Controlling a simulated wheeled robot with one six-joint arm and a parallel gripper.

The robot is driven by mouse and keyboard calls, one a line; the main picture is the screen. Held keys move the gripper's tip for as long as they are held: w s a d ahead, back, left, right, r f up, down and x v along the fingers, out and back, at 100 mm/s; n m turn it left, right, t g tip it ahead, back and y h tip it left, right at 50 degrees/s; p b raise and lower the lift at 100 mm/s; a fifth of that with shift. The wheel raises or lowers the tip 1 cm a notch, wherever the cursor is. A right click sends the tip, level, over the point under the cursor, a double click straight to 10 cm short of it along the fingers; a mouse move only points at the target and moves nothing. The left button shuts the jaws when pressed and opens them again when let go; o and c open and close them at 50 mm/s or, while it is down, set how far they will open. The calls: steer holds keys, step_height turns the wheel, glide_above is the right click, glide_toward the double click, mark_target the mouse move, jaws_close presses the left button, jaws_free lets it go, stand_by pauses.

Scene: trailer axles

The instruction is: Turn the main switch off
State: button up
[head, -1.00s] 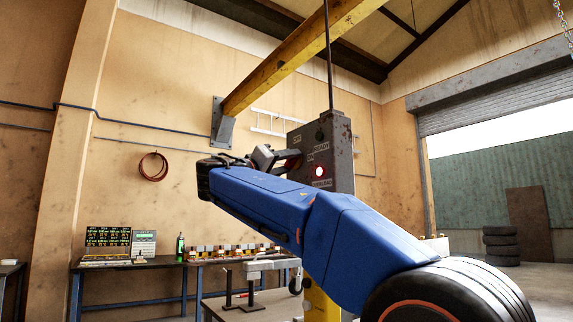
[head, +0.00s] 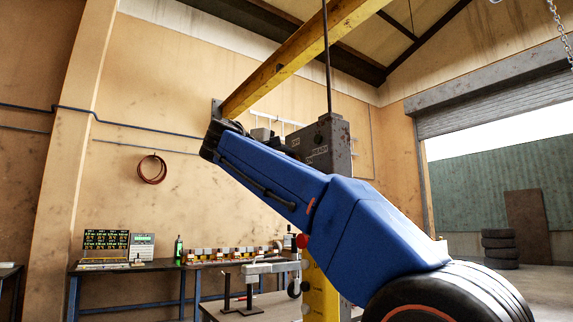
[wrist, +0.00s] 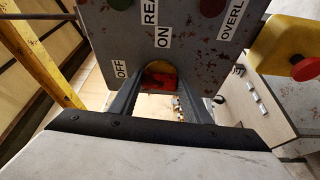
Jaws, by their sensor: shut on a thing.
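The main switch (wrist: 158,78) is a red handle on a yellow disc at the lower edge of a grey, rust-spotted control box (wrist: 180,45) in the wrist view. The word OFF is to its left and ON just above it. My gripper (wrist: 160,88) has one finger on each side of the red handle and is shut on it. The handle's exact angle is hard to tell. In the head view the control box (head: 335,140) stands behind my blue arm, which hides the switch and most of the gripper.
A yellow box with a red button (wrist: 304,68) is at the right in the wrist view. A yellow beam (head: 290,60) runs overhead to the wall. A workbench (head: 150,268) with instruments stands at the left, and stacked tyres (head: 500,248) stand far right.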

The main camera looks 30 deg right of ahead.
steer(key=shift+n, duration=0.5)
steer(key=o, duration=1)
steer(key=shift+o, duration=0.2)
steer(key=v, duration=1.7)
steer(key=shift+a+r, duration=0.15)
steer(key=shift+r, duration=0.15)
steer(key=shift+s, duration=0.15)
